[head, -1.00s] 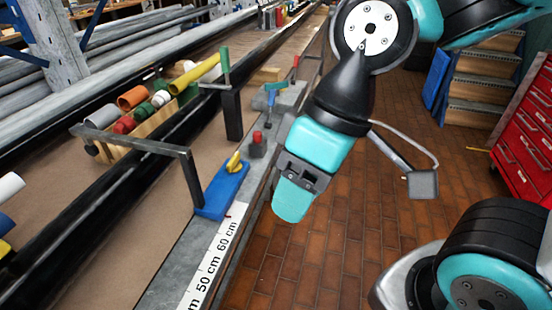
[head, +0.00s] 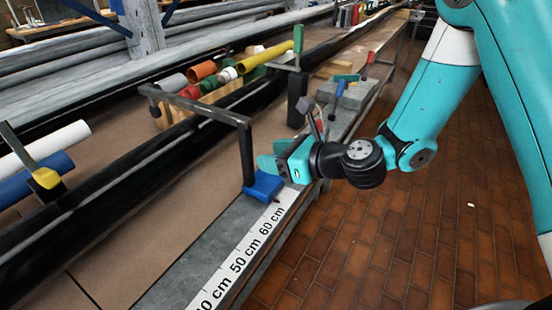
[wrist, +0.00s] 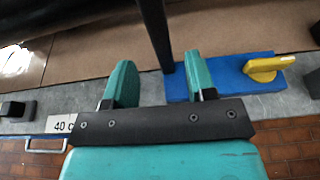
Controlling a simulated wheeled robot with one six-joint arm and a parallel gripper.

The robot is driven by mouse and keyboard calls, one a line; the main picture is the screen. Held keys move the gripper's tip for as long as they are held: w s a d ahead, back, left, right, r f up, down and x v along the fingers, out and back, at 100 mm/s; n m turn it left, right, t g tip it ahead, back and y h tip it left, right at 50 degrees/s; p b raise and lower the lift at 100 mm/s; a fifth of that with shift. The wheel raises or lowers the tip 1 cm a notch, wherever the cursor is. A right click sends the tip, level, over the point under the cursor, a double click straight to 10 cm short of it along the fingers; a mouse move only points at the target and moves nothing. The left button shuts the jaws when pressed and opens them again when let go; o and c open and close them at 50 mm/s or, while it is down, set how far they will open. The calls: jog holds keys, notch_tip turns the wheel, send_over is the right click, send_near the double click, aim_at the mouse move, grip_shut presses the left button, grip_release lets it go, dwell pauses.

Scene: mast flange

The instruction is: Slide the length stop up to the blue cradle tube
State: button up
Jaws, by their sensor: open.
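The length stop has a blue base (head: 263,187) on the grey rail just beyond the 60 cm mark. Its black post and bent arm (head: 197,112) reach left across the bench. In the wrist view its blue base (wrist: 225,80) carries a yellow lever (wrist: 268,67). A blue tube (head: 22,188) lies at the far left, below a white tube. My gripper (head: 272,156) is open at the stop. In the wrist view its teal fingers (wrist: 160,82) appear on either side of the black post (wrist: 156,35); contact cannot be told. In the head view my gripper hides the yellow lever.
A scale strip (head: 240,259) runs along the rail's near part. A wooden rack of coloured tubes (head: 203,71) stands behind the stop's arm. A dark upright (head: 297,97) and a grey block (head: 348,95) stand farther along.

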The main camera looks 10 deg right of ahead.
aim_at(251, 154)
jog(key=shift+p+x, duration=1.1)
jog(key=shift+x, duration=2.65)
jog(key=c, duration=0.9)
